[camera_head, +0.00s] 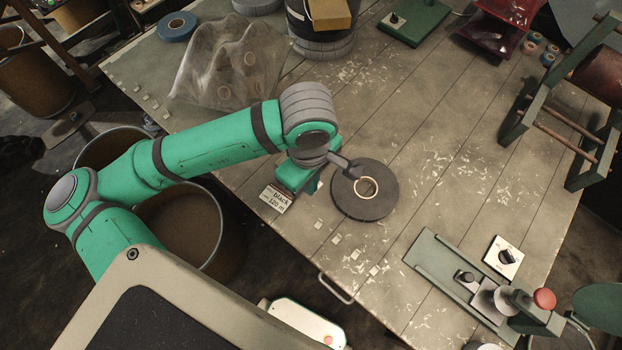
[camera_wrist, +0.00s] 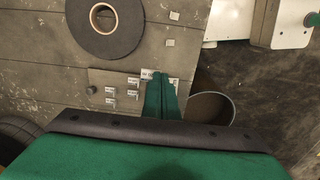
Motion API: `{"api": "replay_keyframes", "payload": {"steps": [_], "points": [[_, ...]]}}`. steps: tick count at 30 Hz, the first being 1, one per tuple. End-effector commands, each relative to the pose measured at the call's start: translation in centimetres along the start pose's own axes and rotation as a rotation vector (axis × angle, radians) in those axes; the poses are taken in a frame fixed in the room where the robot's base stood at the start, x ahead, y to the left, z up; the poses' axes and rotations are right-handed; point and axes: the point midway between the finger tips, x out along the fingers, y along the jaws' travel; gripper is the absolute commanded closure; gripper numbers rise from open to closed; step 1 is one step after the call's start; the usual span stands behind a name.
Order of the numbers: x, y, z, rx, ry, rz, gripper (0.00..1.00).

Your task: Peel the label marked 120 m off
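A white card with dark print reading "black" and "120 m" (camera_head: 277,199) shows in the head view, just below and left of my green gripper (camera_head: 298,178). In the wrist view, a white label (camera_wrist: 149,73) shows at the tips of my gripper (camera_wrist: 162,78), which covers part of it. I cannot tell whether the fingers touch it or whether they are apart. Several smaller white labels (camera_wrist: 133,95) sit on a flat board (camera_wrist: 97,76) to the left. A dark tape roll (camera_head: 348,203) with a pale core lies to the right of my gripper.
Small white squares (camera_head: 337,239) lie along the table's near edge by a metal handle (camera_head: 336,287). A brown bin (camera_head: 180,225) stands off the edge. A winding device (camera_head: 490,297) and a switch box (camera_head: 503,257) are at lower right. The table's centre right is clear.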

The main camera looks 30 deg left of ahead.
Motion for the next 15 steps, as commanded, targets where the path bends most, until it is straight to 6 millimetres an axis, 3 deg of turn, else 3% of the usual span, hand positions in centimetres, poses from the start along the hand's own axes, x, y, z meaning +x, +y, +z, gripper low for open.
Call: {"api": "replay_keyframes", "payload": {"steps": [15], "points": [[-0.54, -0.03, -0.11, -0.003, 0.001, 0.000, 1.00]]}}
